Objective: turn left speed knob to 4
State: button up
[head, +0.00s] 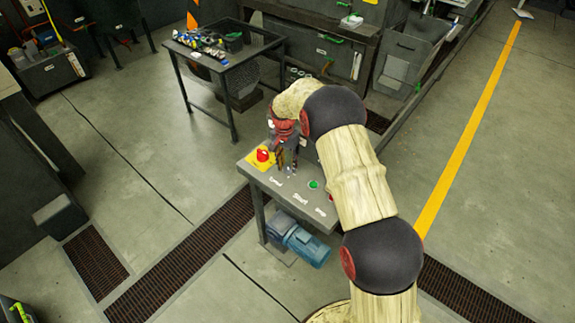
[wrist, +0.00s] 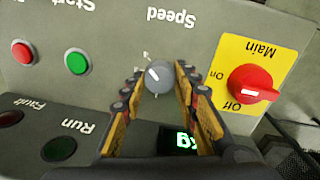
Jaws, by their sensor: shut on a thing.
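The grey speed knob (wrist: 160,78) sits on the sloping control panel (wrist: 215,30) beside the label "Speed", which appears upside down in the wrist view. Its white pointer mark faces up and to the left in that view. The small scale marks around it are partly hidden and too small to read. My gripper (wrist: 160,80) is shut on the knob, one finger on each side. In the head view my gripper (head: 285,158) is over the panel, and the knob cannot be made out there.
A red main switch (wrist: 250,88) on a yellow plate is close beside the right finger. Red (wrist: 24,51) and green (wrist: 77,61) buttons are to the left. A lit green display (wrist: 183,141) shows between the fingers. A blue motor (head: 305,245) is below the panel.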

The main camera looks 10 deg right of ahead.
aim_at(286, 165)
dwell(0.3)
jog(key=o, duration=1.1)
jog(key=shift+o, duration=0.3)
jog(key=shift+r, duration=0.1)
notch_tip(286, 165, up, 12)
jog(key=shift+w+a, duration=0.3)
